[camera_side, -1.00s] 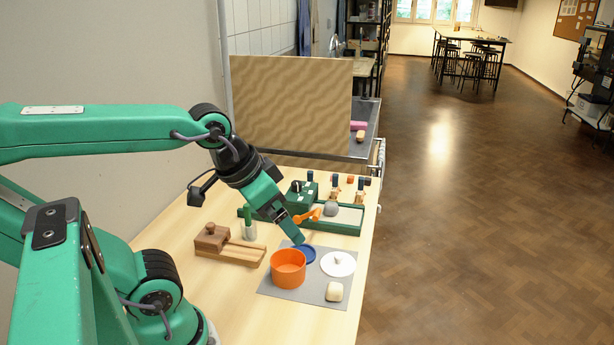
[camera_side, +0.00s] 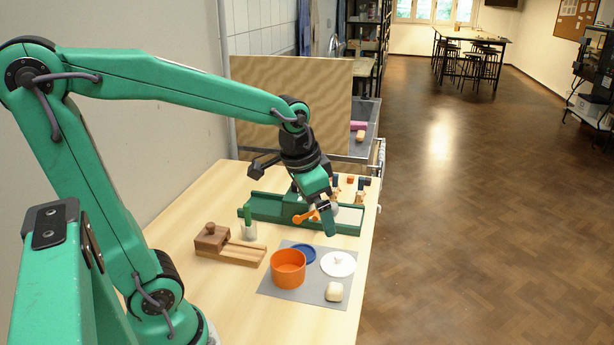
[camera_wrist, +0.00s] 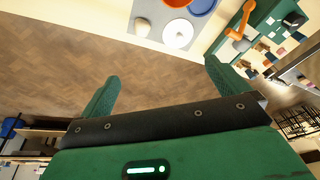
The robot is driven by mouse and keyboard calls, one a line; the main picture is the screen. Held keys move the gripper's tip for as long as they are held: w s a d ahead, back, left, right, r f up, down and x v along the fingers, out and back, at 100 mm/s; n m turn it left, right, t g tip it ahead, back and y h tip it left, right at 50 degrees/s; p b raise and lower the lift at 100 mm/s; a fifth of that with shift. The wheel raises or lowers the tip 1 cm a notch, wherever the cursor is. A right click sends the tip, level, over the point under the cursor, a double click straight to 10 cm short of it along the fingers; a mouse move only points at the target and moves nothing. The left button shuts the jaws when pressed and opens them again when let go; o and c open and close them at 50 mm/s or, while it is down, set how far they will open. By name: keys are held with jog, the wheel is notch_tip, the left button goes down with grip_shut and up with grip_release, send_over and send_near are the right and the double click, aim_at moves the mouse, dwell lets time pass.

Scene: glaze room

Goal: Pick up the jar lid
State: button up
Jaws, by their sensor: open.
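A round white lid with a small knob (camera_side: 345,268) lies on the grey mat (camera_side: 300,292), right of an orange pot (camera_side: 288,270). In the wrist view the white lid (camera_wrist: 178,34) shows near the top, beyond my fingertips. My gripper (camera_side: 329,230) hangs above and behind the mat, near the green tray, apart from the lid. In the wrist view my gripper (camera_wrist: 162,85) is open, with nothing between its two green fingers, only the floor beyond them.
A blue disc (camera_side: 304,252) and a cream lump (camera_side: 334,292) share the mat. A wooden block and board (camera_side: 228,250) lie left, beside a green-topped bottle (camera_side: 249,227). The green tray (camera_side: 270,215) with an orange tool (camera_side: 305,215) stands behind.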

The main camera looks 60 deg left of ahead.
jog(key=w+a+f+m+g, duration=0.1)
jog(key=w+a+f+g, duration=0.1)
jog(key=w+f, duration=0.4)
jog(key=m+g, duration=0.1)
jog(key=m, duration=0.1)
send_over(339, 255)
notch_tip(339, 255, down, 8)
jog(key=shift+a+r, duration=0.1)
jog(key=shift+r, duration=0.1)
jog(key=shift+f, duration=0.1)
jog(key=shift+f, duration=1.25)
jog(key=shift+f, duration=2.55)
